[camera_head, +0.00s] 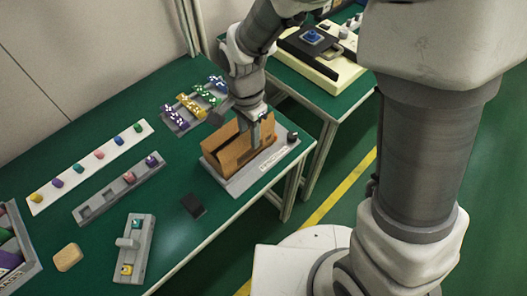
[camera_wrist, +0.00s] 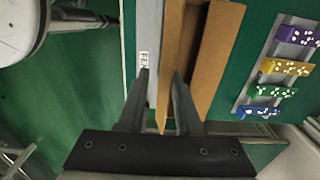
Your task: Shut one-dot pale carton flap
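A tan-brown carton (camera_head: 232,153) stands on a grey base (camera_head: 228,186) near the right end of the green table. Its flaps stand up and out, with a dark gap between them. My gripper (camera_head: 262,117) is at the carton's right end, pointing down. In the wrist view my gripper (camera_wrist: 160,74) has its two fingers apart. A long edge of a carton flap (camera_wrist: 171,50) runs up between or just beneath them, and a wider panel (camera_wrist: 216,55) lies to the right. I cannot tell whether a finger touches the cardboard. No single dot is legible on the carton.
A rack of dotted coloured blocks (camera_head: 195,103) lies behind the carton. A white strip with coloured pegs (camera_head: 90,168), a grey slotted tray (camera_head: 120,193) and a black pad (camera_head: 193,205) lie left. A second table (camera_head: 322,104) stands behind right.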

